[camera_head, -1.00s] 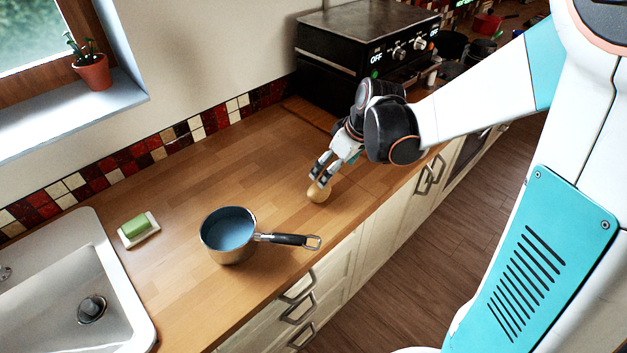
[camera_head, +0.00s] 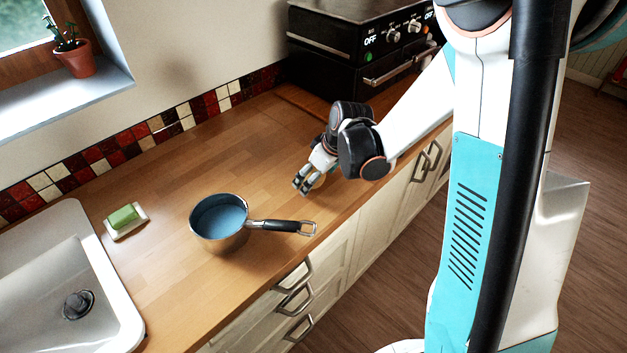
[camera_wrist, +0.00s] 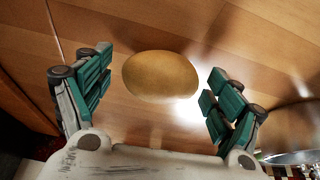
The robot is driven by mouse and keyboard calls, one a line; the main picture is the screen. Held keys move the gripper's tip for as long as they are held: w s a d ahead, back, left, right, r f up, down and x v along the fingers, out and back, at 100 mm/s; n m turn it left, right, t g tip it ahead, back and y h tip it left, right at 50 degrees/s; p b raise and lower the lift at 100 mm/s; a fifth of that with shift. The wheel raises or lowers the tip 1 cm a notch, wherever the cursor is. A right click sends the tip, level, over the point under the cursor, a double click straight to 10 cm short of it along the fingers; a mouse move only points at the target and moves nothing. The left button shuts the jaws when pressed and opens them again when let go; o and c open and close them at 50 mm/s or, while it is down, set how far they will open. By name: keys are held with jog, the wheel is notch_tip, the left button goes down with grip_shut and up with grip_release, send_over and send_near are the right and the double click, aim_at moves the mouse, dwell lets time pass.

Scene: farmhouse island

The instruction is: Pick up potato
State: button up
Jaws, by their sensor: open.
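The potato (camera_wrist: 160,75) is a smooth, tan, oval thing on the wooden counter. In the wrist view it lies ahead of and between the two spread fingers of my gripper (camera_wrist: 163,88), with a gap on each side. In the head view my gripper (camera_head: 303,183) is low over the counter. Only a small part of the potato (camera_head: 319,181) shows there, mostly hidden behind the fingers. My gripper is open and holds nothing.
A saucepan (camera_head: 220,238) stands left of my gripper, its handle (camera_head: 275,226) pointing toward it. A green soap (camera_head: 123,216) on a dish and a sink (camera_head: 120,310) are farther left. A black oven (camera_head: 335,65) stands behind. The counter's front edge is close.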

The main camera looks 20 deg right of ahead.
jog(key=shift+r, duration=0.1)
jog(key=c, duration=1.2)
notch_tip(320, 180, up, 20)
jog(key=p, duration=0.5)
jog(key=shift+p, duration=0.4)
jog(key=shift+a, duration=0.1)
